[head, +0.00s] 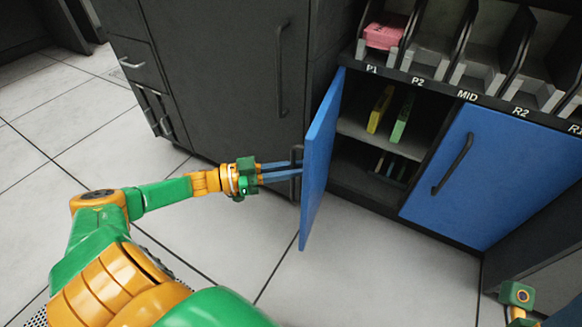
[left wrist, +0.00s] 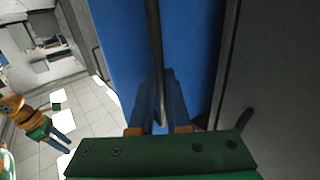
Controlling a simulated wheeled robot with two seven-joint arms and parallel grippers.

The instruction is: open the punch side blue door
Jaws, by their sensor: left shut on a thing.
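The blue door (head: 319,165) under the P1 and P2 labels stands swung wide open, edge toward the head camera. It also fills the middle of the left wrist view (left wrist: 195,50). Its dark handle (head: 297,155) is on its left face and runs between my fingers in the left wrist view (left wrist: 154,40). My left gripper (head: 294,169) is shut on this handle. My right gripper (head: 518,297) is partly in the head view at the lower right, away from the doors; its fingers are too unclear to judge.
A second blue door (head: 455,175) to the right is closed. The opened compartment's shelf (head: 365,135) holds yellow and green cards, with more cards below. A pink stack (head: 383,36) sits in the slot above P1. A dark cabinet (head: 235,70) stands left; floor in front is clear.

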